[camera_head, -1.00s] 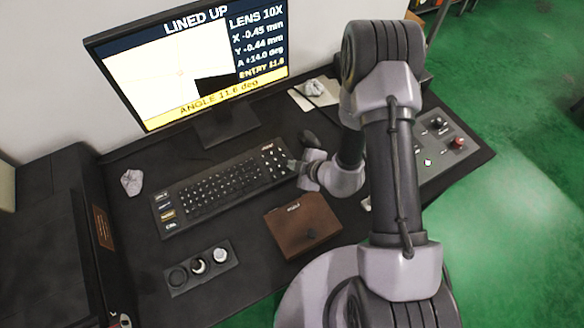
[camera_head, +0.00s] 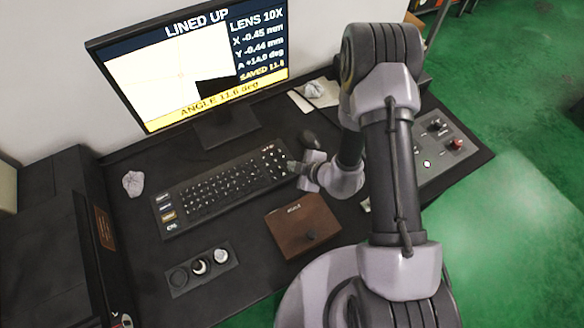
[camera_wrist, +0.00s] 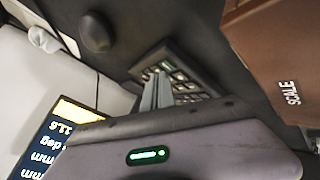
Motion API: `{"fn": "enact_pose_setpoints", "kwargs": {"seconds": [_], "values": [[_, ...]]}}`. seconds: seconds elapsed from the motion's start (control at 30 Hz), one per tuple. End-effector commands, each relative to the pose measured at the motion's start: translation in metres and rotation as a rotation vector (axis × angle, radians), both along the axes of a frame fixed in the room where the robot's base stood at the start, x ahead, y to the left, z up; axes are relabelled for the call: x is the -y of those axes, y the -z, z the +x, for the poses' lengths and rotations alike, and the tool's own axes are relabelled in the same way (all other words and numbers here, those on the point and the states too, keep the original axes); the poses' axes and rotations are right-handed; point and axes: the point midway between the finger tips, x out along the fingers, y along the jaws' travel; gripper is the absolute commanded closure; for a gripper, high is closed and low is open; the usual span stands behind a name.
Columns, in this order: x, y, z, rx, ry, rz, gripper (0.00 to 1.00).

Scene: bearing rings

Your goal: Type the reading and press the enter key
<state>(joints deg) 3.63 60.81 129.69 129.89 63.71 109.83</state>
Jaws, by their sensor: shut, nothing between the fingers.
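The black keyboard (camera_head: 222,184) lies on the dark desk below the monitor. The monitor (camera_head: 190,65) reads "LINED UP", "LENS 10X", "ANGLE 11.6 deg", and a yellow line that looks like "SAVED 11.6", its last digit cut at the edge. My gripper (camera_head: 290,165) is shut and empty at the keyboard's right end, over the number keys. In the wrist view the shut fingers (camera_wrist: 157,92) point at the keys (camera_wrist: 180,78). Whether the tips touch a key I cannot tell. The enter key cannot be made out.
A brown box (camera_head: 302,226) marked "SCALE" in the wrist view sits in front of the keyboard. A dark holder (camera_head: 201,268) with round pieces lies left of it. A mouse (camera_head: 308,138) lies behind my gripper. A control panel (camera_head: 440,150) stands right of my arm.

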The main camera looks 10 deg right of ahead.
Motion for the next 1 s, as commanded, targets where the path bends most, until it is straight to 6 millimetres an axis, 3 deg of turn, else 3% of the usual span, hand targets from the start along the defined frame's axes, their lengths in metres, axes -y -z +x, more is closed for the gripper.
{"fn": "enact_pose_setpoints", "kwargs": {"seconds": [0.47,1.0], "values": [[0.0,-0.01,0.0,0.0,0.0,0.0,1.0],[0.0,-0.059,0.0,0.0,0.0,0.0,1.0]]}}
